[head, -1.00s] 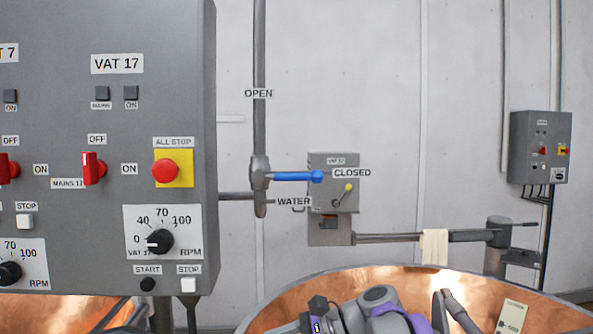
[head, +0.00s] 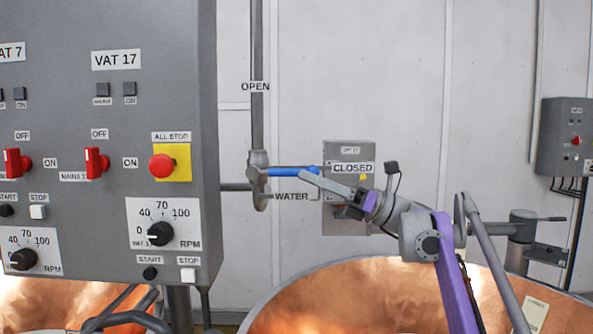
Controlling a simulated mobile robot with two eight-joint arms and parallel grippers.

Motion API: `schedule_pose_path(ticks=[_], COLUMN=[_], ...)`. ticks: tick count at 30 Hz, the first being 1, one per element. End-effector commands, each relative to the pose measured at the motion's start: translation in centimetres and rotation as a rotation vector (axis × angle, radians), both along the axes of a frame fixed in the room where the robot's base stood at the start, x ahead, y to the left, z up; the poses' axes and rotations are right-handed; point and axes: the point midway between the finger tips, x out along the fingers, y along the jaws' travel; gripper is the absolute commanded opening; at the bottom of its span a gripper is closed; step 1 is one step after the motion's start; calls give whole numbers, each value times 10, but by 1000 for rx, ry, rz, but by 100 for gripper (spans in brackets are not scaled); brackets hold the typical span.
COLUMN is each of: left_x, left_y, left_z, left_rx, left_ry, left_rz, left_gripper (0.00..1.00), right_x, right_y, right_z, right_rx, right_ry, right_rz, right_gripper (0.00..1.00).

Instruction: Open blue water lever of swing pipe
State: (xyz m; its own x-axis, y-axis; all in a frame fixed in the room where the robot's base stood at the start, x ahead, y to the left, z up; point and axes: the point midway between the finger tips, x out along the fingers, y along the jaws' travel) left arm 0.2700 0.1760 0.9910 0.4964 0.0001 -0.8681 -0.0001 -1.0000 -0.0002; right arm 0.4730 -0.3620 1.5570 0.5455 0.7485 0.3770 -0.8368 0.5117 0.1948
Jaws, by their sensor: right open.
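The blue water lever (head: 291,171) points right from the valve (head: 259,178) on the vertical pipe, level with the CLOSED label (head: 352,168). The OPEN label (head: 256,86) is higher up the pipe, and the WATER label (head: 291,197) is just below the lever. My right gripper (head: 312,174) is open, its fingers reaching left to the free end of the lever. One finger appears above the lever and one below it. I cannot tell whether they touch it. My left gripper is not in view.
A grey control panel (head: 110,245) with red switches, knobs and an all-stop button (head: 162,167) fills the left, close to the valve. A copper vat (head: 345,300) lies below. A grey wall box (head: 345,150) is behind my gripper. The wall above the lever is clear.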

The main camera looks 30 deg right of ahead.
Motion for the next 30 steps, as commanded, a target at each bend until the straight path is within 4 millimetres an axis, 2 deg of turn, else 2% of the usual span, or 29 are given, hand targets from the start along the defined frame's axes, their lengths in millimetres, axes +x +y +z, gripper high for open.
schedule_pose_path(ticks=[3,7,17,20,26,30], left_x=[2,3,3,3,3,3], left_y=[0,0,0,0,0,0], left_z=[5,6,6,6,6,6], left_rx=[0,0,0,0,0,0], left_ry=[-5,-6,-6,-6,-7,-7], left_rz=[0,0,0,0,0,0], left_gripper=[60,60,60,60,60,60], right_x=[10,16,18,18,18,18], right_y=[15,23,26,26,26,26], right_z=[8,12,12,12,12,12], right_rx=[0,-1,-1,-1,-1,-1], right_ry=[-1,0,1,1,1,1], right_rz=[3,1,-1,-1,-1,-1], right_gripper=[51,51,51,36,0,0])
